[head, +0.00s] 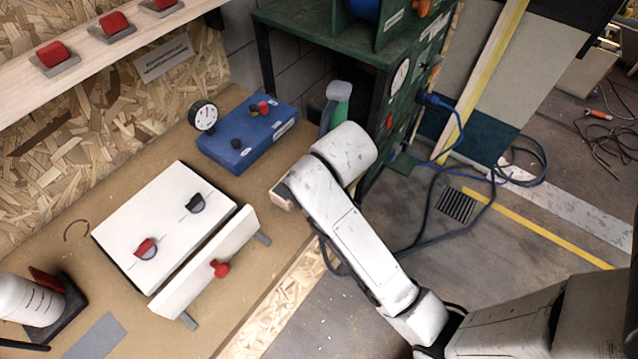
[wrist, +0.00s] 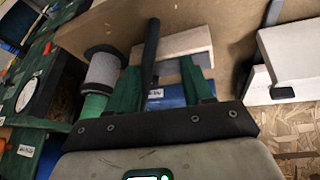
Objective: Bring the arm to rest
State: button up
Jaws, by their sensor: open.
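My white arm (head: 345,225) reaches up from the lower right in the head view, its far end over the bench edge near the blue box. My gripper does not show clearly there; the arm hides it. In the wrist view my gripper (wrist: 160,68) has two green fingers spread apart. A dark rod and a pale wooden block (wrist: 190,40) show between and beyond the fingers. I see nothing clamped; whether the fingers touch the block I cannot tell.
The bench holds a white panel (head: 170,215) with red and black knobs, a blue box (head: 250,135) and a gauge (head: 203,115). A green bottle (head: 337,100) stands close behind the arm. A green cabinet (head: 380,50) is beyond. Blue cable (head: 428,200) lies on open floor.

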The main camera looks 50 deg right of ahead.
jog(key=shift+s+a+f, duration=0.15)
jog(key=shift+s+f, duration=0.1)
jog(key=shift+s, duration=0.05)
dwell(0.5)
jog(key=s+a+f+g+y+b, duration=0.1)
jog(key=s+a+f, duration=0.1)
jog(key=s+f, duration=0.4)
jog(key=s+a+f+n+g+y+b, duration=0.1)
jog(key=s+a+f+g+b, duration=0.1)
jog(key=s+f, duration=0.4)
jog(key=s+a, duration=0.1)
jog(key=s, duration=0.4)
jog(key=shift+a+g, duration=0.3)
